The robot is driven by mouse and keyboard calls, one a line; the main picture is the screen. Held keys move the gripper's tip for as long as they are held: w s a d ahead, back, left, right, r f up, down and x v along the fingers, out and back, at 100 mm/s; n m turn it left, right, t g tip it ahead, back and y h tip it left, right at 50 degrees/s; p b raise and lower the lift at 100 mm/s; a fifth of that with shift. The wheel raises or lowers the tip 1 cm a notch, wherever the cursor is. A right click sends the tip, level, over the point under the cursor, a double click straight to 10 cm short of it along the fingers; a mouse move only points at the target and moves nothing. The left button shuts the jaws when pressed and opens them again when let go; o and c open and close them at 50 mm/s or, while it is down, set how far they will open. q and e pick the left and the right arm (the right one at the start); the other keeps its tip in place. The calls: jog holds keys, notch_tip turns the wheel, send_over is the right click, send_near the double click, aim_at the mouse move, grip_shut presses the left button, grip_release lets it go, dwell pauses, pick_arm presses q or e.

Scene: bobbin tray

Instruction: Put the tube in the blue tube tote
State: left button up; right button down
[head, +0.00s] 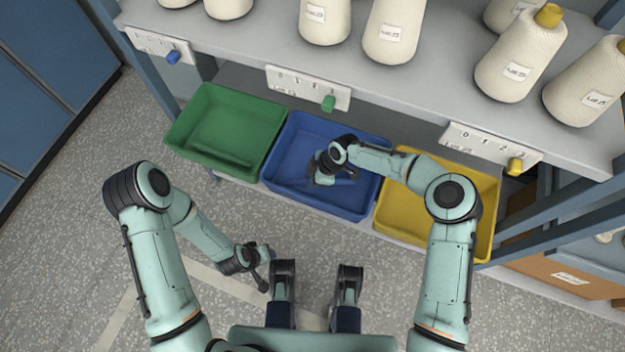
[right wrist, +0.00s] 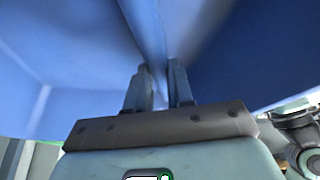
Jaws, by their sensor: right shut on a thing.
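The blue tote (head: 283,150) is the middle one of three totes in front of the shelf. My right gripper (head: 318,178) is over and partly inside it, left of its middle. In the right wrist view, the right gripper (right wrist: 160,88) is shut on a narrow blue piece that runs up between its fingers. I take it for the tube (right wrist: 147,35), but it blends with the blue walls around it. In the head view my gripper and arm hide most of it. My left gripper (head: 258,268) hangs low over the floor, away from the totes, with no object seen in it.
A green tote (head: 185,125) stands left of the blue one and a yellow tote (head: 483,215) right of it, partly under my right arm. The grey shelf (head: 400,92) above holds several cream yarn cones and blue, green and yellow pegs. The floor left of the totes is clear.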

jog(key=shift+f, duration=0.9)
pick_arm(q)
jog(key=shift+w+a+f, duration=0.1)
jog(key=shift+w+f, duration=0.05)
jog(key=shift+w, duration=0.1)
pick_arm(e)
jog(key=shift+r, duration=0.1)
pick_arm(q)
jog(key=shift+f, duration=0.1)
pick_arm(e)
jog(key=c, duration=1)
grip_release()
jog(key=shift+f, duration=0.2)
pick_arm(q)
jog(key=shift+w+a, duration=0.15)
jog(key=shift+w, duration=0.1)
